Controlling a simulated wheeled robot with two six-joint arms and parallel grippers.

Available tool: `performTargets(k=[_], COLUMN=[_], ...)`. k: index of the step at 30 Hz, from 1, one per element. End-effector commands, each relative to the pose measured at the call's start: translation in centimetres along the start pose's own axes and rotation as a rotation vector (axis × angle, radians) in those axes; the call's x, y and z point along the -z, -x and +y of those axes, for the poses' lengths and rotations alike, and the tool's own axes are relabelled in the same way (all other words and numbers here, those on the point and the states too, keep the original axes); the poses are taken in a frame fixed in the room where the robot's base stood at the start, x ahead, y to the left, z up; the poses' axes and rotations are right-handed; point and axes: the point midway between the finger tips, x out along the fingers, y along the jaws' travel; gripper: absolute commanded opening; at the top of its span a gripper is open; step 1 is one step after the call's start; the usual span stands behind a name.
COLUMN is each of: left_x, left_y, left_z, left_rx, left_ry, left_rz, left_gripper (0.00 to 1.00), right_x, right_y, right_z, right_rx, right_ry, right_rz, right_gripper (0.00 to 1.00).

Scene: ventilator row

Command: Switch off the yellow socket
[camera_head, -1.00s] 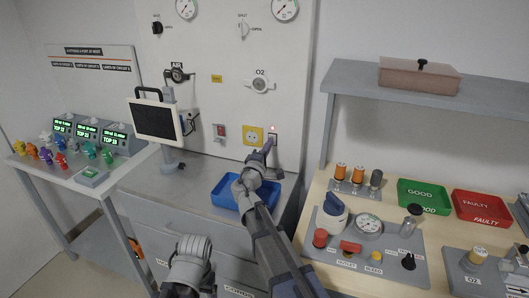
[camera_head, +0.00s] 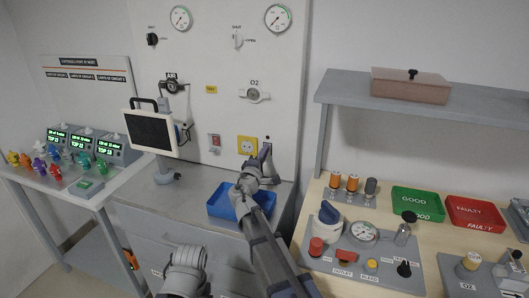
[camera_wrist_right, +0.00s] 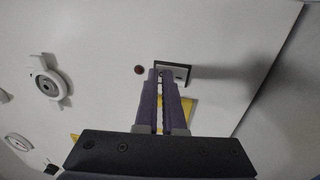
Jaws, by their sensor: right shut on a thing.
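The yellow socket (camera_head: 247,145) is on the white wall panel above the steel counter. It also shows in the right wrist view (camera_wrist_right: 188,112), partly behind my fingers. A small switch with a dark frame (camera_wrist_right: 180,72) sits beside it, largely covered by my gripper in the head view. A small indicator lamp (camera_wrist_right: 139,69) near the switch looks dark red and unlit. My right gripper (camera_head: 265,152) reaches up to the switch, its fingers nearly together and their tips at it. The fingertips hide the exact contact. My left gripper is out of view; only part of its arm shows at the bottom.
A blue tray (camera_head: 226,213) lies on the counter below the socket. A red switch (camera_head: 215,141) is left of the socket, with a monitor (camera_head: 150,132) farther left. A wooden bench with a grey shelf (camera_head: 340,88) stands close on the right.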

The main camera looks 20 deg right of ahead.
Motion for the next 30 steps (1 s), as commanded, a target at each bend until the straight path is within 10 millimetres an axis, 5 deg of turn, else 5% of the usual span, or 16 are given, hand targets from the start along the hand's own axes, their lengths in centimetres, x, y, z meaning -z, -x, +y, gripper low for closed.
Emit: performTargets(k=[18, 30], left_x=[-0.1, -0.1], left_y=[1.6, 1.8], left_z=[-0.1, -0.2], left_rx=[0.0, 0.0], left_ry=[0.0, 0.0], left_rz=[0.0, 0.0], left_gripper=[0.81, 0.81], right_x=[-0.9, -0.8], right_y=[10.8, 12.7], right_z=[3.0, 3.4], right_rx=[-0.001, -0.001], right_ry=[-0.001, -0.001], right_rz=[0.0, -0.002], right_gripper=[0.0, 0.0])
